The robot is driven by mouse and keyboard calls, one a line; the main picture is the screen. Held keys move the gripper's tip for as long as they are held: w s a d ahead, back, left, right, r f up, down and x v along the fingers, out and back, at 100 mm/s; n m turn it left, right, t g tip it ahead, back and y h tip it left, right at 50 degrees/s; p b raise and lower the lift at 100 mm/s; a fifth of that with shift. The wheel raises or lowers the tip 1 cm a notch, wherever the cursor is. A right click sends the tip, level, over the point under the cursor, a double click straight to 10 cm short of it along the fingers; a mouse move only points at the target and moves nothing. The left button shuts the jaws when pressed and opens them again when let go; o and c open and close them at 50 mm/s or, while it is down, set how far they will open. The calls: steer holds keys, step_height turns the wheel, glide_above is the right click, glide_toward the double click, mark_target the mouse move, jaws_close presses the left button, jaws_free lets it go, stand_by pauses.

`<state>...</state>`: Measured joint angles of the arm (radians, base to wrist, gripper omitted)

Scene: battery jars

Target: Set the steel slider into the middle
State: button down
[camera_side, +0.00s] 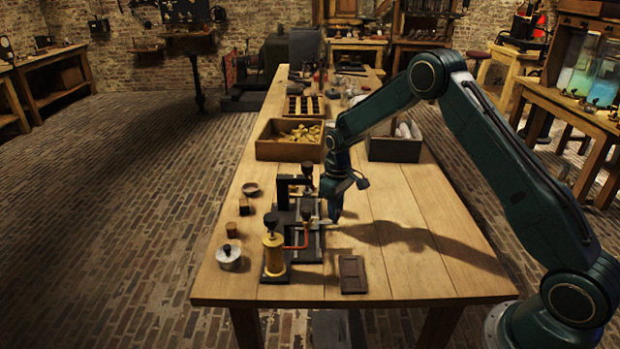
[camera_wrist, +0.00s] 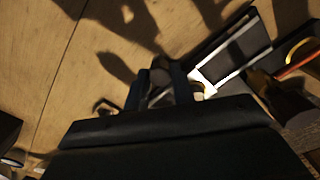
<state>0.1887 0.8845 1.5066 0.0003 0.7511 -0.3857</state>
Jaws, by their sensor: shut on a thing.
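My gripper (camera_side: 335,219) points down at the right side of a dark apparatus (camera_side: 308,247) on the wooden table. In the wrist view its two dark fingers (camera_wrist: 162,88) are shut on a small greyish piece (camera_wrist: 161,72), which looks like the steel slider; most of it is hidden. A bright steel-edged dark frame (camera_wrist: 232,58) lies right beside the fingers. I cannot tell whether the held piece touches it. The apparatus carries a brass cylinder (camera_side: 273,256), black knobs and a copper-coloured pipe (camera_side: 304,236).
A dark flat plate (camera_side: 352,274) lies at the front. A lidded metal pot (camera_side: 229,257) and small wooden blocks stand on the left. A bin of brass pieces (camera_side: 290,150) and a dark bin (camera_side: 394,151) stand behind. The table's right side is clear.

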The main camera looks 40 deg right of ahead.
steer(key=shift+w, duration=0.1)
steer(key=c, duration=1.2)
jaws_free()
steer(key=shift+o, duration=0.2)
steer(key=shift+r, duration=0.2)
step_height(320, 180, up, 14)
steer(key=shift+f, duration=0.25)
